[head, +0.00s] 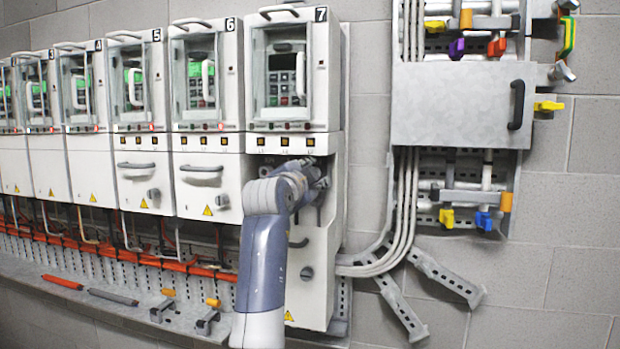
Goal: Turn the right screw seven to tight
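Drive seven (294,75) is the rightmost unit in the row. Its lower white cover (318,262), with a handle and a round knob, sits lower than the covers on the other drives, and a recess shows above it. My arm rises from the bottom, left of the middle; I take it as my left. Its gripper (314,175) is at this recess, towards its right side. The fingers are small and partly hidden by the wrist, so I cannot tell whether they touch a screw. The screws cannot be made out. My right gripper is not in view.
Other numbered drives, such as drive six (206,75), stand to the left. A ledge (120,305) below holds a red-handled tool (62,282) and a grey one. Grey conduits (400,200) and a metal box (460,105) with coloured valves are on the right wall.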

